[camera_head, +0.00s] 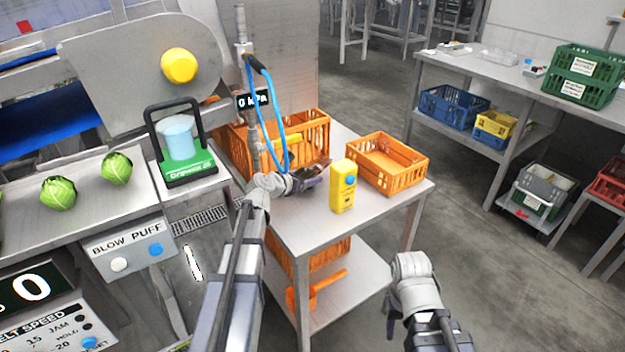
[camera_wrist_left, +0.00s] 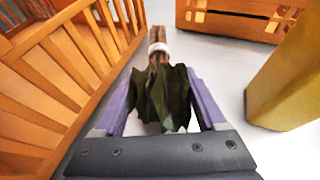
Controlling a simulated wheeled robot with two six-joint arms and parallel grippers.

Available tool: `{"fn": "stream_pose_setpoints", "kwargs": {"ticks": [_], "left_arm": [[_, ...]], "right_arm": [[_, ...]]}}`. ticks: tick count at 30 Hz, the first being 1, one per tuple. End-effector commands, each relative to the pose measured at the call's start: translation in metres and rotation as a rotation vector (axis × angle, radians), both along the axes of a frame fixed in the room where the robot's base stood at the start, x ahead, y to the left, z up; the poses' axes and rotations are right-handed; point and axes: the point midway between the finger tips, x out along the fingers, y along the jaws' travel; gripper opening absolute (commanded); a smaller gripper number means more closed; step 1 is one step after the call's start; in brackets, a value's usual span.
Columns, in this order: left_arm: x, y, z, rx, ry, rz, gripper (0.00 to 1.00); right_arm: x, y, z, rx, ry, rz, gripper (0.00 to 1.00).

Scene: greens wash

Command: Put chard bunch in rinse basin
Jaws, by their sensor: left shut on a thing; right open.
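My left gripper (camera_head: 312,180) is over the metal table, just in front of the larger orange crate (camera_head: 318,130). In the left wrist view the chard bunch (camera_wrist_left: 163,98) is between its two purple-grey fingers, dark leaves toward the palm. Its brown-red stems and a pale band point away, with the large crate's slatted wall close on the left. The stems show small and dark in the head view (camera_head: 322,166). My right gripper (camera_head: 389,322) is open and empty, low beside the table's right front; it is partly hidden by its wrist. I cannot identify a rinse basin for certain.
A blue hose (camera_head: 271,95) hangs by the large crate. Cabbages (camera_head: 117,168) lie on the left bench.

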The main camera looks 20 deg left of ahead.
Motion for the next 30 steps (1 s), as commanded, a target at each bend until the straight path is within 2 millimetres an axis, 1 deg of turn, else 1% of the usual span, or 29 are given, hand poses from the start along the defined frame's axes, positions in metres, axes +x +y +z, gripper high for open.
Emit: {"fn": "stream_pose_setpoints", "kwargs": {"ticks": [1, 3, 13, 17, 18, 24, 25, 30], "left_arm": [[0.004, -0.001, -0.008, 0.0, 0.0, 0.001, 0.16], [0.002, -0.003, -0.016, 0.0, 0.0, 0.002, 0.16], [0.002, -0.004, -0.015, -0.001, 0.0, 0.004, 0.16], [0.002, -0.004, -0.02, -0.001, 0.0, 0.004, 0.16], [0.002, -0.004, -0.019, -0.001, 0.0, 0.004, 0.76], [0.002, -0.004, -0.018, -0.001, 0.0, 0.004, 0.98], [0.002, -0.004, -0.018, -0.001, 0.0, 0.004, 1.0], [0.002, -0.004, -0.018, -0.001, 0.0, 0.004, 1.0]], "right_arm": [[0.0, 0.0, -0.008, 0.0, 0.0, 0.0, 0.5], [0.0, 0.0, -0.016, 0.0, 0.0, 0.0, 0.5], [0.0, 0.0, -0.015, 0.0, 0.0, 0.0, 0.5], [0.0, 0.0, -0.02, 0.0, 0.0, 0.0, 0.5], [0.0, 0.0, -0.019, 0.0, 0.0, 0.0, 0.5], [0.0, 0.0, -0.018, 0.0, 0.0, 0.0, 0.5], [0.0, 0.0, -0.018, 0.0, 0.0, 0.0, 0.5], [0.0, 0.0, -0.018, 0.0, 0.0, 0.0, 0.5]]}}
